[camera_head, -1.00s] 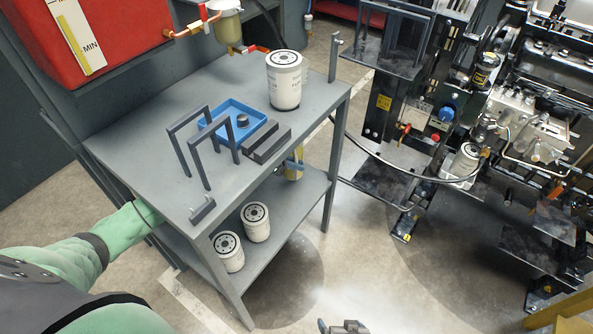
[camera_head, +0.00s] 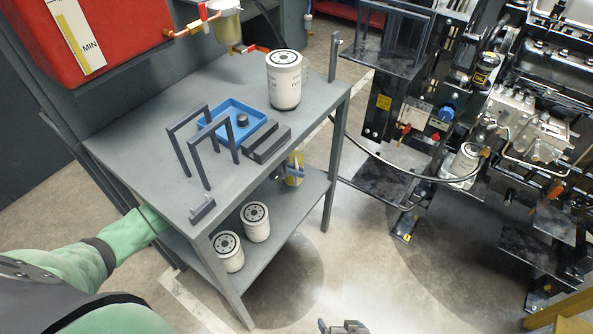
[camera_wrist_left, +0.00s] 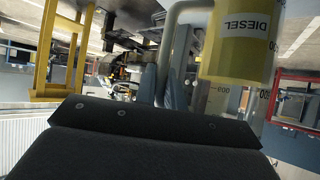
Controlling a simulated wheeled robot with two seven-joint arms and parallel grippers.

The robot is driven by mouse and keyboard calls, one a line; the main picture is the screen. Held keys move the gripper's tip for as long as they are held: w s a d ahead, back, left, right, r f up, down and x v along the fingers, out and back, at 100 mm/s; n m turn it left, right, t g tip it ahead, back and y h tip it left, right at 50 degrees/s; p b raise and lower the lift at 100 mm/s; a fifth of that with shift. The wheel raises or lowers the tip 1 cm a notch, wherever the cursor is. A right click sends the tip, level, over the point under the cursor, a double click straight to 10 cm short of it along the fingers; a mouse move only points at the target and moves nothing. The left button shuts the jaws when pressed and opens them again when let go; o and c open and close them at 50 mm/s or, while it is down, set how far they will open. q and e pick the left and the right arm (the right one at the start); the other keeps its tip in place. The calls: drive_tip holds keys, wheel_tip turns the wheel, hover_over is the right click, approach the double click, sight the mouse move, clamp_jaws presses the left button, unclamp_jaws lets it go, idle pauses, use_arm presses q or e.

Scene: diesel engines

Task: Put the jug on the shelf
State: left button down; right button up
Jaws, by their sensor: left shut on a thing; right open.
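The jug (camera_head: 295,170) is partly in view at the lower shelf (camera_head: 285,205), below the table top's front edge. It holds yellow liquid, and the left wrist view shows it close up with a DIESEL label (camera_wrist_left: 243,45). My left arm reaches in under the table top from the left. My left gripper (camera_wrist_left: 175,92) is shut on the jug, at its grey handle (camera_wrist_left: 168,45); the table top hides most of this grip in the head view. I cannot tell whether the jug touches the shelf. My right gripper (camera_head: 342,327) is open and empty at the bottom edge.
Two white filters (camera_head: 228,252) (camera_head: 255,222) stand on the lower shelf left of the jug. On the table top are a blue tray (camera_head: 258,112), a white filter (camera_head: 285,80) and grey brackets (camera_head: 185,150). An engine (camera_head: 510,120) stands at right. Floor in front is clear.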

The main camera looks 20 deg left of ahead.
use_arm(q)
drive_tip(key=c, duration=1.5)
unclamp_jaws()
drive_tip(key=v, duration=1.2)
drive_tip(key=shift+r, duration=0.25)
